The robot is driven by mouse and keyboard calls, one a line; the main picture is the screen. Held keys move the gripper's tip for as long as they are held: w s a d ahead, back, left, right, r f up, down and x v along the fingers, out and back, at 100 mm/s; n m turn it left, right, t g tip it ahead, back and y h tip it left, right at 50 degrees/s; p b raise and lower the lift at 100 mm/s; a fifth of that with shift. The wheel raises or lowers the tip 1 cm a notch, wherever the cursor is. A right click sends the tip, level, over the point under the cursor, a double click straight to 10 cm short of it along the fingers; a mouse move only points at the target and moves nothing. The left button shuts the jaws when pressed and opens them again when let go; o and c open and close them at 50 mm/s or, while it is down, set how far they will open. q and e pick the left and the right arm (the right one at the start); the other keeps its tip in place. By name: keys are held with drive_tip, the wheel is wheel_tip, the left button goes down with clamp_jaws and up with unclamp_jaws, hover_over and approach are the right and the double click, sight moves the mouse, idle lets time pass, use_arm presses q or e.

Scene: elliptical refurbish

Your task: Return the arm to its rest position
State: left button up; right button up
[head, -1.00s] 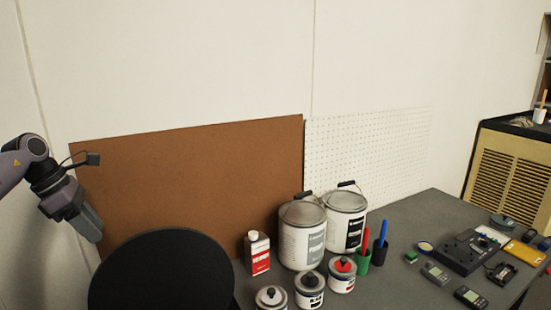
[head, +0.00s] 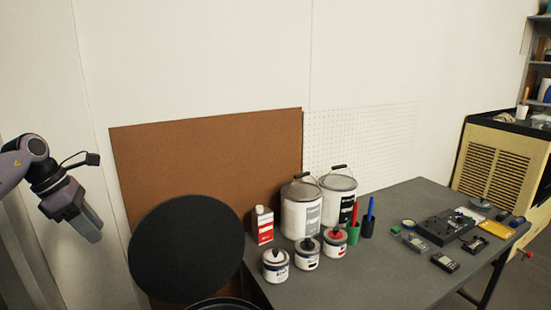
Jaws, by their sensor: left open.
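My left gripper (head: 92,232) hangs at the left edge of the head view, fingers pointing down and slightly right. It holds nothing that I can see and is apart from everything. It is in front of the pale wall, left of the round black disc (head: 186,249). My left arm (head: 22,160) comes in from the left edge, bent at the wrist. My right arm and gripper are not in view.
A dark grey table (head: 340,278) holds two large paint cans (head: 301,212), several small cans (head: 276,266), a white-and-red bottle (head: 262,226), green and blue cups and electronics. A brown board (head: 215,158) and a white pegboard (head: 360,145) stand behind. A tan cabinet (head: 495,165) is at right.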

use_arm(q)
drive_tip(key=w+d+f+n+h, duration=0.1)
drive_tip(key=d+f+h, duration=0.1)
drive_tip(key=d+f, duration=0.45)
drive_tip(key=d+f+h, duration=0.3)
drive_tip(key=d, duration=0.6)
drive_tip(key=s+d+f+n+t+h, duration=0.2)
drive_tip(key=s+d+n+t+h, duration=0.1)
drive_tip(key=d+n, duration=0.4)
drive_tip(key=s+d+f+n+t+h, duration=0.2)
drive_tip(key=s+d+n+t+h, duration=0.15)
drive_tip(key=d, duration=0.45)
drive_tip(key=s+a+f+n+y, duration=0.3)
drive_tip(key=s+f+n, duration=0.3)
drive_tip(key=n, duration=0.5)
drive_tip(key=s+a+f+n+t+y, duration=0.1)
drive_tip(key=s+a+f+n+y, duration=0.1)
drive_tip(key=s+f+n+y, duration=0.4)
drive_tip(key=s+a+f+n+y, duration=0.3)
drive_tip(key=s+f+n, duration=0.3)
drive_tip(key=s+n, duration=0.5)
drive_tip(key=n+y, duration=0.1)
drive_tip(key=n, duration=0.5)
drive_tip(key=shift+a+f+t+y, duration=0.25)
drive_tip(key=shift+a+t+y, duration=0.05)
drive_tip(key=shift+t+y, duration=0.05)
